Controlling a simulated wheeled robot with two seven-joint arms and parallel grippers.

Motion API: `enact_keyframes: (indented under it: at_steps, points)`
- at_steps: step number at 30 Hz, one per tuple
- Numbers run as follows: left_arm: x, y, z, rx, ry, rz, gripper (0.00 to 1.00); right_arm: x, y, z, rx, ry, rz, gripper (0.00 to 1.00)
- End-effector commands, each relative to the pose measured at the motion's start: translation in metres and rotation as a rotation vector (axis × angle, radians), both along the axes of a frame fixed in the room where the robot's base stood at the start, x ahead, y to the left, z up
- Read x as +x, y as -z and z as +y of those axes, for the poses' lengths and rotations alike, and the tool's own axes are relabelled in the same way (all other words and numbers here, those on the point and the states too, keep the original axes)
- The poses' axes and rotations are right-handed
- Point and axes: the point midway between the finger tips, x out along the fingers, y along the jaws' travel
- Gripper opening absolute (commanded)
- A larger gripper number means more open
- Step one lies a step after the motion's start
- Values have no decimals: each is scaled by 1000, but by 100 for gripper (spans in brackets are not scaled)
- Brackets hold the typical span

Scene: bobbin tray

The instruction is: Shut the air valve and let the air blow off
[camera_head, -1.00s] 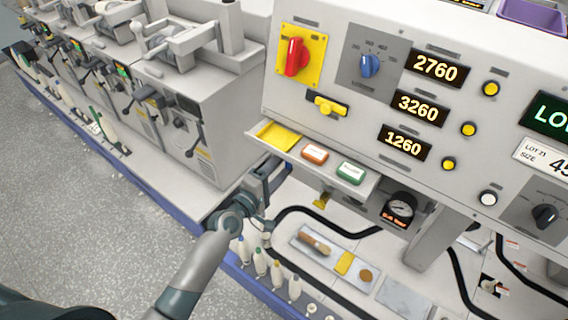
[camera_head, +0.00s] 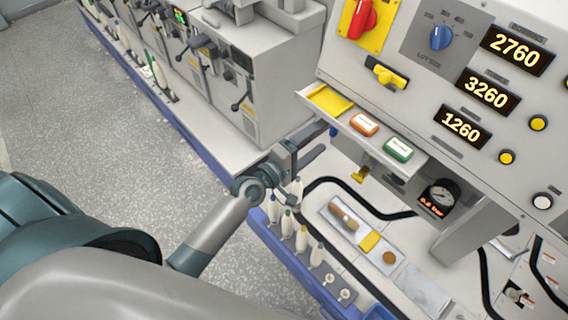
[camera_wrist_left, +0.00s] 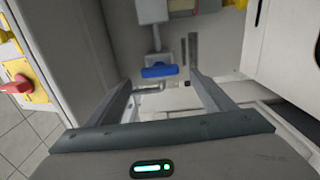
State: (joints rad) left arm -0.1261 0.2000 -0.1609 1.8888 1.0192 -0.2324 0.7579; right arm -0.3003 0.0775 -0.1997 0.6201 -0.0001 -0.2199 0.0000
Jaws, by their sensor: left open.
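A blue valve handle (camera_wrist_left: 160,71) lies crosswise in the left wrist view, on pipework below a grey box. A small blue part, probably the same handle, shows in the head view (camera_head: 334,131) under the panel's left end. My left gripper (camera_head: 320,140) is open and empty, pointing under the panel. In the wrist view its fingers (camera_wrist_left: 160,86) frame the handle, which appears a little beyond the tips; I see no contact. A round pressure gauge (camera_head: 439,194) with a red readout hangs under the panel; its digits are too small to read surely. My right gripper is out of view.
Above the gripper juts a shelf with a yellow tray (camera_head: 330,100), an orange button (camera_head: 364,124) and a green button (camera_head: 398,149). Several bobbins (camera_head: 302,238) stand near my left wrist. A black hose (camera_head: 345,183) runs behind.

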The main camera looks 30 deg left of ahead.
Motion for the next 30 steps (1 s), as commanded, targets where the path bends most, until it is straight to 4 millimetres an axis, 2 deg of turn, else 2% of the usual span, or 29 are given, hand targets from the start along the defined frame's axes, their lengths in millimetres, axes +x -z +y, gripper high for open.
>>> enact_keyframes:
  at_steps: [3,15,22,30]
  points:
    - [-24,4,9,2,0,1,75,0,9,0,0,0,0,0]
    - [-94,3,38,2,1,2,75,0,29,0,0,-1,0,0]
    - [-115,2,47,0,0,1,75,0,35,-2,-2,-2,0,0]
    - [-120,0,49,-1,0,-1,75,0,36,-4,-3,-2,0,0]
